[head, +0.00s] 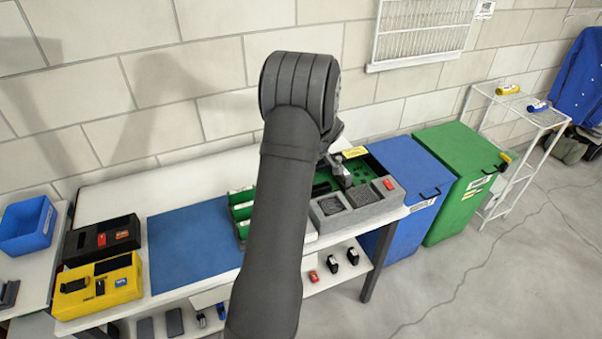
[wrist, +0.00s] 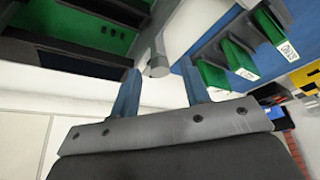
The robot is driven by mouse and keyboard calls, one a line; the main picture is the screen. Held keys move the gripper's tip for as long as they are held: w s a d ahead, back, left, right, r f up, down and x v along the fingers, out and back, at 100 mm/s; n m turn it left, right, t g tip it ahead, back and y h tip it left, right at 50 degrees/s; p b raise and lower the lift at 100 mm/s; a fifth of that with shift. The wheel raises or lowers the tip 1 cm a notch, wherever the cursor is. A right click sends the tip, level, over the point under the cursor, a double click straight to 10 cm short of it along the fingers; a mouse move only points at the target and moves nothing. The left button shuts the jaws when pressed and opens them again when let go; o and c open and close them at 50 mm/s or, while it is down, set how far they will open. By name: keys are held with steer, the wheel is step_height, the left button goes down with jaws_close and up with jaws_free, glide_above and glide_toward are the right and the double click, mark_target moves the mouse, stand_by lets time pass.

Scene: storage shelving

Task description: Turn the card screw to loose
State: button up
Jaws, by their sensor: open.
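In the wrist view, a grey round knob (wrist: 157,63), which looks like the card screw, sits at the edge of a grey frame beside a green board (wrist: 88,28) with dark slots. My gripper (wrist: 160,70) is open, its two blue fingers pointing toward the knob, one on each side of it in the picture. I cannot tell whether either finger touches the knob. The screw is not distinguishable there.
A grey tray (head: 358,218) with dark foam pockets and a red item lies in front of the board. Green dividers (head: 240,212) stand left of my arm. A blue mat (head: 190,245) is clear. Blue (head: 408,165) and green (head: 462,160) bins stand right of the bench.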

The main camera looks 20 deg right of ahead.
steer(key=v, duration=1.7)
steer(key=shift+r, duration=0.15)
steer(key=x, duration=1.7)
steer(key=shift+f, duration=0.2)
steer(key=shift+r, duration=0.1)
